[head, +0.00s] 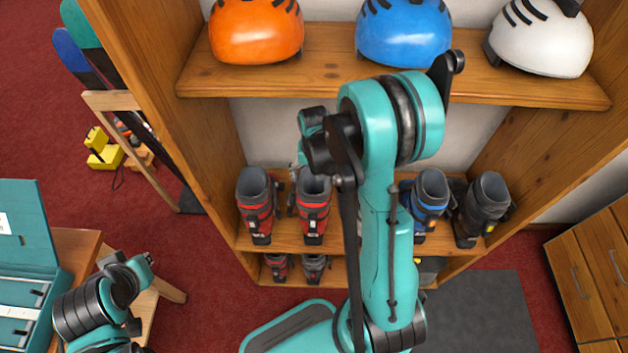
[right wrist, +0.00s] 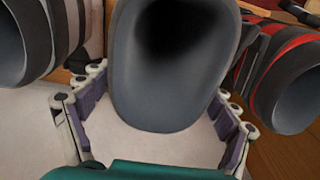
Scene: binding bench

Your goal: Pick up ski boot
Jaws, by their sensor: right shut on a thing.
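A red and black ski boot (head: 313,218) stands on the middle shelf, second from the left. My right gripper (head: 308,172) reaches down to its top, and its fingers are shut on the boot. In the right wrist view the boot's grey cuff (right wrist: 160,112) sits between the fingers (right wrist: 162,95); its lower part is hidden there. The boot looks upright and at shelf height; I cannot tell whether it touches the shelf. My left gripper (head: 140,264) is at the lower left, away from the boots; its fingers are too small to read.
Another red boot (head: 257,205) stands close on the left. A blue boot (head: 429,203) and a black boot (head: 482,208) stand on the right. Orange (head: 256,32), blue (head: 403,32) and white (head: 541,38) helmets sit above. My right arm hides the shelf's middle.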

